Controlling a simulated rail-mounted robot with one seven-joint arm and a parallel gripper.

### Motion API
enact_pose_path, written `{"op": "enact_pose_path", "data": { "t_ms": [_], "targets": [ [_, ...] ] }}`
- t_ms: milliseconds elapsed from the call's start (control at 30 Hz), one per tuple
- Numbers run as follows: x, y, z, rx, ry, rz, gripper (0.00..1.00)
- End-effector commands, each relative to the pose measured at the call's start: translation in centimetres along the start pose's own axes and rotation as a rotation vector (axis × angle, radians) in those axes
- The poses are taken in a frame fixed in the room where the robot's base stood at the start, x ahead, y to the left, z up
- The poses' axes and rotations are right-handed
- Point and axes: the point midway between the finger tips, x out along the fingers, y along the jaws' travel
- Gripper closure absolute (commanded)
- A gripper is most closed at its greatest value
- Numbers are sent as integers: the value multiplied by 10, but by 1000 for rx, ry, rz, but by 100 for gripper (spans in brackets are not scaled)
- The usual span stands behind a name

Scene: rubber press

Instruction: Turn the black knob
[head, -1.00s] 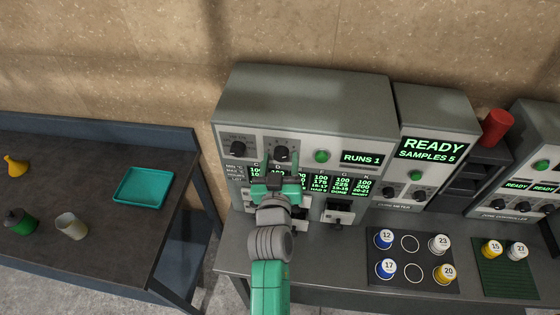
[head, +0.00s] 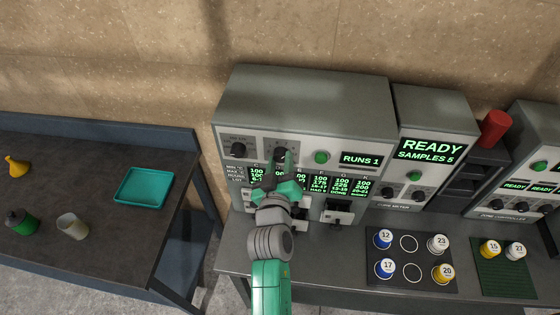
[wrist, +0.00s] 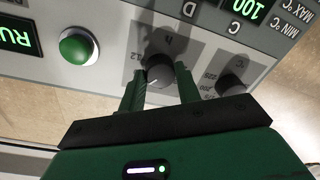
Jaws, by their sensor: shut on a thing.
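The black knob (head: 280,153) is the right one of two on the upper front panel of the large grey machine. In the wrist view the same knob (wrist: 160,72), with a light pointer line, sits between my two green fingers. My gripper (head: 285,163) reaches up to the panel from below and hides part of the knob in the head view. In the wrist view my gripper (wrist: 160,82) is shut on the knob, one finger on each side.
A second black knob (head: 238,149) is left of the held one and a green button (head: 321,157) is right of it. A display reads RUNS 1 (head: 361,159). A rack of numbered vials (head: 412,278) stands at right. A teal tray (head: 143,186) lies on the left table.

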Motion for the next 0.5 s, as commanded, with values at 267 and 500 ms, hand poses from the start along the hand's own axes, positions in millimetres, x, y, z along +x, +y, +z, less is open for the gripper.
{"op": "enact_pose_path", "data": {
  "t_ms": [267,500],
  "targets": [
    [0,1,-1,-184,-10,-1,90],
    [0,0,-1,-282,-14,-2,90]
  ]
}}
